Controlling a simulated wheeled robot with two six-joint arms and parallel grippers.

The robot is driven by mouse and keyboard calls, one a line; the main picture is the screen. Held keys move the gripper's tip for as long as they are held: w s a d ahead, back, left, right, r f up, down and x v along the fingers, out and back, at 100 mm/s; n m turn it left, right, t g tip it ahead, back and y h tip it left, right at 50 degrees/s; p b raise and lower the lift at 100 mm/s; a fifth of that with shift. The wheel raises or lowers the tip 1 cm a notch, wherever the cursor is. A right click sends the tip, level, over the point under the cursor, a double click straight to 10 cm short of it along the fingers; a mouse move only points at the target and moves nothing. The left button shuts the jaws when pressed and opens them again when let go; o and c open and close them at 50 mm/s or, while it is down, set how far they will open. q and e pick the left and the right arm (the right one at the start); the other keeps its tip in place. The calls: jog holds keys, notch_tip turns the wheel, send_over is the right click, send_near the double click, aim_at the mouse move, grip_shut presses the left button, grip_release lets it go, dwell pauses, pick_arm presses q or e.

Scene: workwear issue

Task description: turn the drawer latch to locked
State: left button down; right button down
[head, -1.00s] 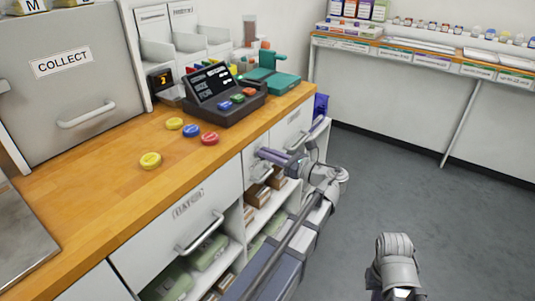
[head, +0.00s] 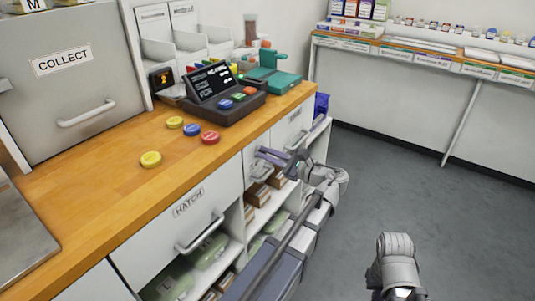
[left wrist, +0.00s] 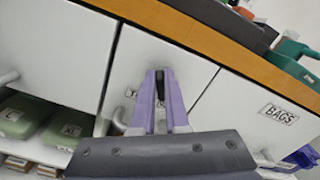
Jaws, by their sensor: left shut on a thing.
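The drawer latch (left wrist: 160,84) shows as a small dark upright piece between my left fingertips, on a white drawer front (left wrist: 190,72) in the left wrist view. Its lower part is hidden by the fingers, and I cannot read its locked or unlocked mark. My left gripper (head: 266,154) has purple fingers, shut on the latch; the fingers also show in the left wrist view (left wrist: 160,78). The drawer's label (left wrist: 131,93) is mostly covered by the fingers. In the head view the gripper hides the latch. My right gripper is not in view; only part of my right arm shows.
The wooden counter edge (left wrist: 185,38) runs just above the drawer. A hatch front with a handle (head: 200,235) stands left of my arm, with open shelves below. A BAGS front (left wrist: 281,114) lies to the right. Grey floor (head: 430,190) is clear.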

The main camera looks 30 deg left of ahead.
pick_arm(q)
jog(key=n, duration=0.6)
jog(key=shift+s+f+n+b, duration=0.3)
jog(key=shift+s+f+n, duration=0.1)
jog(key=shift+f+n, duration=0.05)
jog(key=shift+n, duration=1.25)
jog(key=shift+f+n, duration=0.15)
jog(key=shift+n, duration=1.25)
jog(key=c, duration=0.9)
grip_release()
jog(key=shift+s+d, duration=0.15)
jog(key=shift+d, duration=1.8)
jog(key=shift+s+d, duration=0.15)
jog(key=shift+d, duration=1.75)
